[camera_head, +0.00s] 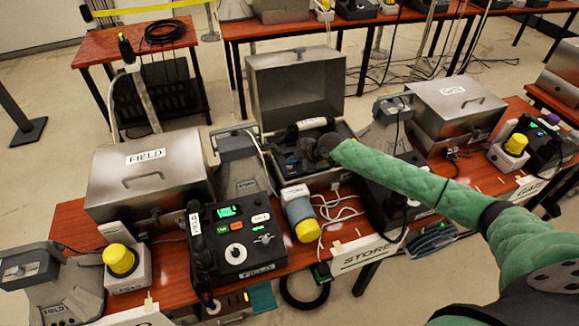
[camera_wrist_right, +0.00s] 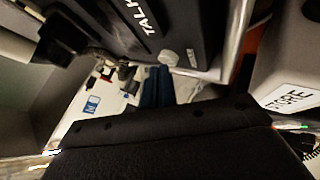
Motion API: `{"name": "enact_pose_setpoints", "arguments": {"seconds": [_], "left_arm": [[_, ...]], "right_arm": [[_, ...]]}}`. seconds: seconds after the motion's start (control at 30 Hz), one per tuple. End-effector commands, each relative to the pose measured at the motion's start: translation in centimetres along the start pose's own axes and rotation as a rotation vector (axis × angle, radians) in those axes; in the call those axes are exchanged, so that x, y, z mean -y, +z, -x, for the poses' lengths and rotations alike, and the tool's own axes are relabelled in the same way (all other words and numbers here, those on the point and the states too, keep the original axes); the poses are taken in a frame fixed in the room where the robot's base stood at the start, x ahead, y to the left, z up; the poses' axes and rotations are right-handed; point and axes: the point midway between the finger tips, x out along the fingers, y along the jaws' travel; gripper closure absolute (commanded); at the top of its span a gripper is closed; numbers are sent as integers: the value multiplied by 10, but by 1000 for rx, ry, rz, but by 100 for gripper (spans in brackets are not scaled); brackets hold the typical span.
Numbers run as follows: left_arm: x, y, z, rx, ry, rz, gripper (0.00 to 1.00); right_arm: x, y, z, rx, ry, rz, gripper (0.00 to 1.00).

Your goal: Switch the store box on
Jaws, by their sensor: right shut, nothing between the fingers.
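The store box (camera_head: 297,75) is a grey metal case at the middle of the head view, with its lid raised. Inside it is a dark phone unit with a black handset (camera_head: 312,124). The wrist view shows dark casing with the word TALK (camera_wrist_right: 150,17) and a pale round knob (camera_wrist_right: 169,58). My right gripper (camera_head: 308,152) reaches into the open box, shut and empty. Its dark blue fingers also show in the wrist view (camera_wrist_right: 157,85), close below the knob; I cannot tell whether they touch it. My left gripper is out of view.
A closed FIELD case (camera_head: 150,175) and FIELD phone (camera_head: 232,237) stand on the left, a closed metal case (camera_head: 455,105) on the right. A yellow-capped grey cylinder (camera_head: 301,214) and loose white cables lie in front of the box. A STORE label (camera_wrist_right: 287,97) shows close by.

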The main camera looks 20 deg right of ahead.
Motion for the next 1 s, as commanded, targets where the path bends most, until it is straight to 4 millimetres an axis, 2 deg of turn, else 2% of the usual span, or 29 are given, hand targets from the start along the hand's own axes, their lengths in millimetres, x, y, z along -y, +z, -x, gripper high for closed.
{"name": "enact_pose_setpoints", "arguments": {"seconds": [0.47, 1.0], "left_arm": [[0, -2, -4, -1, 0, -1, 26], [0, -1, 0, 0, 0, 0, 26]], "right_arm": [[2, 2, -3, 0, 0, 0, 100], [-2, -2, 3, 0, 0, 0, 100]]}}
